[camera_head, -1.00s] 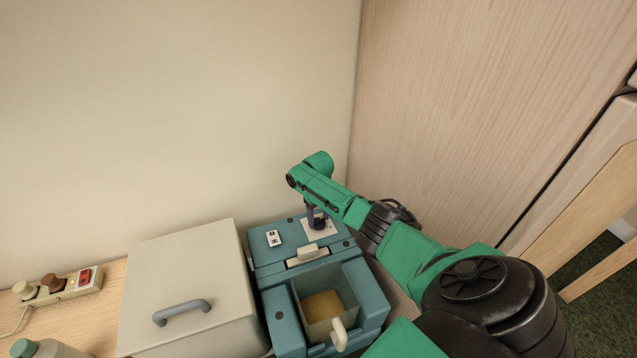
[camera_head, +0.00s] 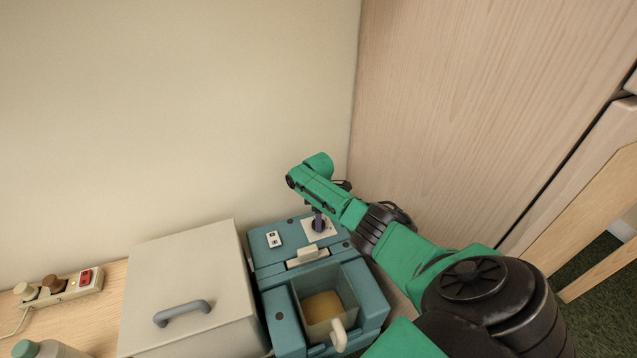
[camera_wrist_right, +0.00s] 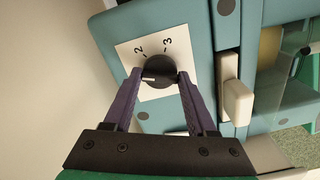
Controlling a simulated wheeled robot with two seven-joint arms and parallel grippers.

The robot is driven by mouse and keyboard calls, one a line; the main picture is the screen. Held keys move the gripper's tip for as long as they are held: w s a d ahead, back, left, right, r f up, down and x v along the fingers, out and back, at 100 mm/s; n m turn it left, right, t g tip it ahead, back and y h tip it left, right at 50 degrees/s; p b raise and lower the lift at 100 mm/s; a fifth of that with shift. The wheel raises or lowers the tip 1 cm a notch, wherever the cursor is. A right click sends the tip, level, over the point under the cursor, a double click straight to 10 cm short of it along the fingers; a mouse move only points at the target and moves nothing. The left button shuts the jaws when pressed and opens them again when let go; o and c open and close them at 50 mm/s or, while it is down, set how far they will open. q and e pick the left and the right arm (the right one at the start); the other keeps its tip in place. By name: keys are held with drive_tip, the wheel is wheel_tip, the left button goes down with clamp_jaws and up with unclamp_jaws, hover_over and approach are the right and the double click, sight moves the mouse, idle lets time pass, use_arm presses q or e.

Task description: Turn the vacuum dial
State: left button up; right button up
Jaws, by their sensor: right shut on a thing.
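The vacuum dial (camera_wrist_right: 158,72) is a black knob on a white plate marked 2 and 3. It sits on top of the teal machine (camera_head: 262,254). My right gripper (camera_wrist_right: 156,80) is shut on the dial, one finger on each side of it. The pale pointer mark on the dial points left in the wrist view. My left gripper is out of view.
A small switch plate (camera_head: 273,239) and a cream latch (camera_head: 307,255) sit near the dial. A clear container with a cream handle (camera_head: 338,335) is in the machine's front. A beige lidded box (camera_head: 190,265) stands left, then a power strip (camera_head: 60,288). Walls are close behind.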

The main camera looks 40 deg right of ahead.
drive_tip(key=n, duration=0.4)
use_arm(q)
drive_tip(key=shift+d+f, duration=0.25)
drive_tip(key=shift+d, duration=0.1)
use_arm(e)
drive_tip(key=shift+n, duration=0.3)
drive_tip(key=o, duration=1.4)
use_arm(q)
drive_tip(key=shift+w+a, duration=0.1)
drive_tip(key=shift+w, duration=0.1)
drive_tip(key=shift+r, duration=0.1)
use_arm(e)
drive_tip(key=shift+r, duration=0.1)
